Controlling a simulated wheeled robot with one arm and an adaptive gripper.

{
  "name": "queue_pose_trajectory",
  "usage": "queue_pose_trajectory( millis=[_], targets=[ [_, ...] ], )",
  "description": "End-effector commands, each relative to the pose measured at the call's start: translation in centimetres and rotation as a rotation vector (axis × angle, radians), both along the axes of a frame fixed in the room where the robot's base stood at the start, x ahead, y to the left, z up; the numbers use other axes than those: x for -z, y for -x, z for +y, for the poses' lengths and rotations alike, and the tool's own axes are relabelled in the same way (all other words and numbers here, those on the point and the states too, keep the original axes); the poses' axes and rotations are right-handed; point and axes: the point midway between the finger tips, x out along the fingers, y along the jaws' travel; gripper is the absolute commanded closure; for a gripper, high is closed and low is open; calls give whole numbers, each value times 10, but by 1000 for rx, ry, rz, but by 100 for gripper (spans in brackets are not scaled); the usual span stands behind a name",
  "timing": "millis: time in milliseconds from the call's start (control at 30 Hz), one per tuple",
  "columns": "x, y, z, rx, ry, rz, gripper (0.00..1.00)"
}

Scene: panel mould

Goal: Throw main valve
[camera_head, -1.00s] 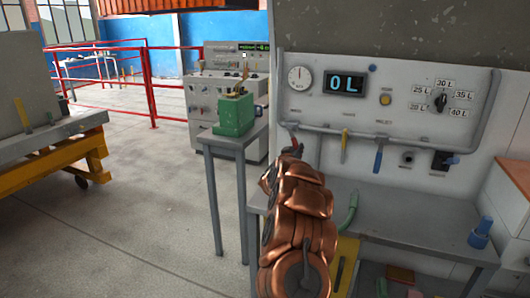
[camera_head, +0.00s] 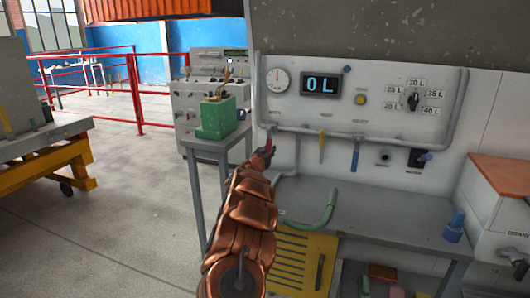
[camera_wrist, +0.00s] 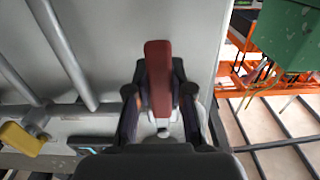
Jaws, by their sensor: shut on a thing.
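A red lever (camera_head: 267,146) hangs at the left end of the wall panel (camera_head: 300,105), below the round gauge. Its label is too small to read. My gripper (camera_head: 264,157) is at this lever, largely hidden behind my arm in the head view. In the wrist view the red lever (camera_wrist: 158,78) stands between the two dark fingers of my gripper (camera_wrist: 160,95), which are closed on its sides. A yellow lever (camera_head: 322,146) and a blue lever (camera_head: 355,155) hang further right and apart from my gripper. The display (camera_head: 321,85) reads 0L.
A grey bench (camera_head: 390,210) runs below the panel, with a green hose (camera_head: 325,215) and a blue object (camera_head: 454,228) on it. A green box (camera_head: 216,118) stands on a small table to the left. Open floor lies further left.

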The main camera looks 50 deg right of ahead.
Motion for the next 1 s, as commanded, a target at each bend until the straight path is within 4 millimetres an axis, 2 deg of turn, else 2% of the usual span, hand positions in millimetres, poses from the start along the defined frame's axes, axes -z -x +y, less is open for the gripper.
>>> queue_pose_trajectory(
  millis=[200, 233, 467, 833, 1000],
  targets=[
    [1, 1, -1, 3, -3, -2, 100],
    [1, 1, -1, 3, -3, -2, 76],
    [0, 0, 1, 0, 0, -1, 52],
    [0, 0, 2, 0, 0, 1, 52],
    [1, 3, 10, 0, -4, 1, 52]
  ],
)
